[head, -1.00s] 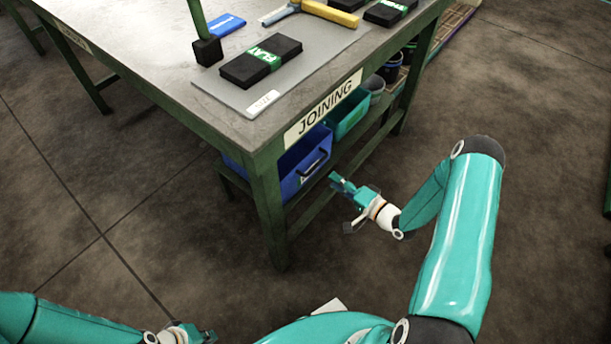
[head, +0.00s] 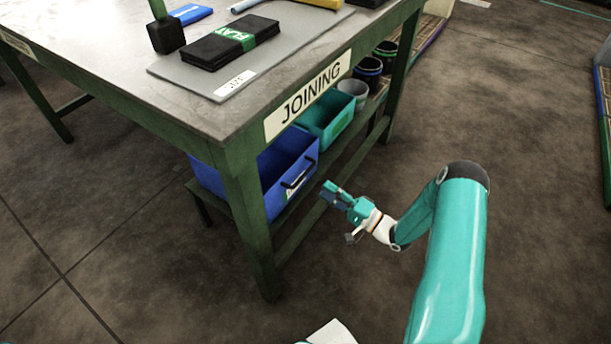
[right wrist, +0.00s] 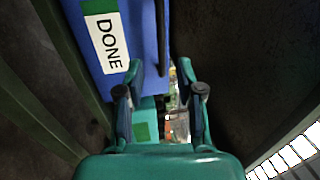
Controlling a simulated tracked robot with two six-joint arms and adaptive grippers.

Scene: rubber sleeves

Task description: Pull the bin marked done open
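The blue bin (head: 276,201) sits on the low shelf under the bench, with a dark bar handle (head: 298,172) on its front. In the right wrist view the bin (right wrist: 143,22) carries a white label reading DONE (right wrist: 108,42). The handle (right wrist: 160,40) runs lengthwise there, between the two fingers in the picture. My right gripper (head: 330,191) is in front of the bin, just below and right of the handle. Its fingers (right wrist: 163,88) are apart with nothing gripped; contact with the handle cannot be told. My left gripper is out of view.
A teal bin (head: 326,124) and several cups (head: 353,92) stand farther along the shelf. The bench (head: 120,75) with its JOINING sign (head: 308,97) overhangs the bin. A green bench leg (head: 250,225) stands beside the bin's near corner. The floor in front is clear.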

